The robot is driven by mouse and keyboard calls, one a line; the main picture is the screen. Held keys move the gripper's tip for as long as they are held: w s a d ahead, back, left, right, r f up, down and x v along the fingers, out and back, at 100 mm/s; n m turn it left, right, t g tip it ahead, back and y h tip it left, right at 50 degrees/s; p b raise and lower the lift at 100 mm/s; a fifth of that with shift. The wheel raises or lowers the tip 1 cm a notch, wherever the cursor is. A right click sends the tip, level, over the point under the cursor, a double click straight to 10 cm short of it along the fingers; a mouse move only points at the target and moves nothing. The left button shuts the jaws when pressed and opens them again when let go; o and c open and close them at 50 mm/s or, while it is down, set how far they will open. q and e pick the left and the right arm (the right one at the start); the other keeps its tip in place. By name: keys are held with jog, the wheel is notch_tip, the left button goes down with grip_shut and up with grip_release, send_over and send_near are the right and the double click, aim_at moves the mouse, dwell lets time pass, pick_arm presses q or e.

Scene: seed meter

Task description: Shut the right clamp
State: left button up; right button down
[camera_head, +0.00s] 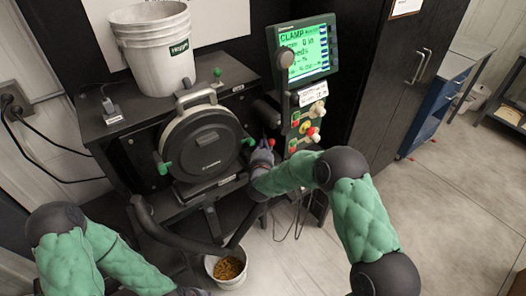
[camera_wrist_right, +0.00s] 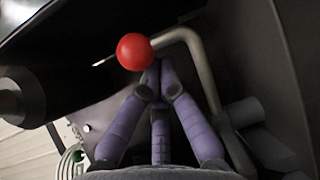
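The seed meter's round dark drum (camera_head: 206,143) stands on the black stand in the head view. A clamp with a green end (camera_head: 163,167) is at its left, and the right clamp's green tip (camera_head: 249,141) is at its right. My right gripper (camera_head: 262,152) is just right of that tip. In the right wrist view its purple fingers (camera_wrist_right: 157,88) come together at the tips, with nothing seen between them. A red ball (camera_wrist_right: 136,52) on a bent metal rod (camera_wrist_right: 203,75) is just beyond the tips; contact is unclear. My left gripper (camera_head: 188,291) is cut off by the bottom edge.
A white bucket (camera_head: 156,45) stands on top of the stand. A lit green screen (camera_head: 305,50) and a panel of knobs (camera_head: 305,124) are at the right. A small bucket of seeds (camera_head: 227,268) is on the floor below. The floor at right is clear.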

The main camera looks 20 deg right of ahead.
dwell(0.5)
jog(key=shift+s+m+h+p, duration=0.1)
jog(key=shift+m+h+p, duration=0.2)
jog(key=shift+h+p, duration=0.2)
jog(key=shift+s+g+h, duration=0.15)
jog(key=shift+g+h, duration=0.15)
jog(key=shift+s+a+r+m+g+h+p, duration=0.15)
jog(key=shift+s+m+g+h+p, duration=0.3)
jog(key=shift+m+h+p, duration=0.65)
jog(key=s+m+g+h+p, duration=0.1)
jog(key=p, duration=0.1)
jog(key=s+a+m+g+h+p, duration=0.1)
jog(key=m+g+h+p, duration=0.1)
jog(key=p, duration=0.1)
jog(key=shift+s+p, duration=0.3)
jog(key=shift+p, duration=0.05)
jog(key=shift+p+v, duration=1)
jog(key=shift+p, duration=0.15)
jog(key=shift+f, duration=0.3)
